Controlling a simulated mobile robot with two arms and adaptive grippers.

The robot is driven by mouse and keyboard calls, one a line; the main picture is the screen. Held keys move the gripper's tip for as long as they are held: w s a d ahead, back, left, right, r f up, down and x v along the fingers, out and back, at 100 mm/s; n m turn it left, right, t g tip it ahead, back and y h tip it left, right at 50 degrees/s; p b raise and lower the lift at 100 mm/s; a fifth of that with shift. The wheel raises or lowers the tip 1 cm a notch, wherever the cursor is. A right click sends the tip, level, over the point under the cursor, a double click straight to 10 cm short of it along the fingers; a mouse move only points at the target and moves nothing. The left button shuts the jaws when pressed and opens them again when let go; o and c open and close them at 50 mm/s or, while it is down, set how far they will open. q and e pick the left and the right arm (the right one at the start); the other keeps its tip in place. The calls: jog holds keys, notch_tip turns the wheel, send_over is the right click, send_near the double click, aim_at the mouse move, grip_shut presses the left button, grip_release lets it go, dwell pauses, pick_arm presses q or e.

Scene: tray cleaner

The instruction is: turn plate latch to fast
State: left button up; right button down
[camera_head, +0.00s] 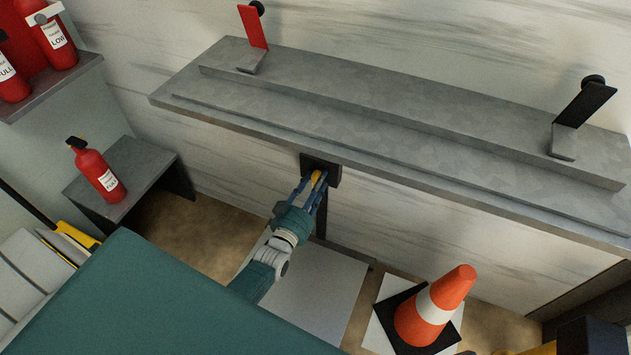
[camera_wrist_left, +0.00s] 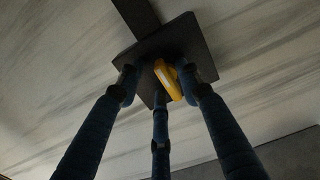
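The plate latch (camera_wrist_left: 167,80) is a small yellow handle with a pale strip. It sits tilted on a dark square plate (camera_wrist_left: 200,45) mounted on the wall, and any setting mark is unreadable. In the head view the latch (camera_head: 316,176) shows just below the front edge of the grey shelf, on the dark plate (camera_head: 333,177). My left gripper (camera_head: 312,184) reaches up to it. In the left wrist view my left gripper's three blue fingers (camera_wrist_left: 160,88) stand apart around the latch, with a gap on the left side; contact on the right is unclear. My right gripper is not visible.
A grey metal shelf (camera_head: 400,140) overhangs the plate, with a red bracket (camera_head: 252,28) and a black bracket (camera_head: 582,105). A traffic cone (camera_head: 434,308) stands at lower right. Red extinguishers, including one on a low stand (camera_head: 98,172), are at left.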

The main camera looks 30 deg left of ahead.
pick_arm(q)
jog(key=shift+a+r, duration=0.1)
jog(key=s, duration=1.2)
jog(key=shift+d, duration=0.4)
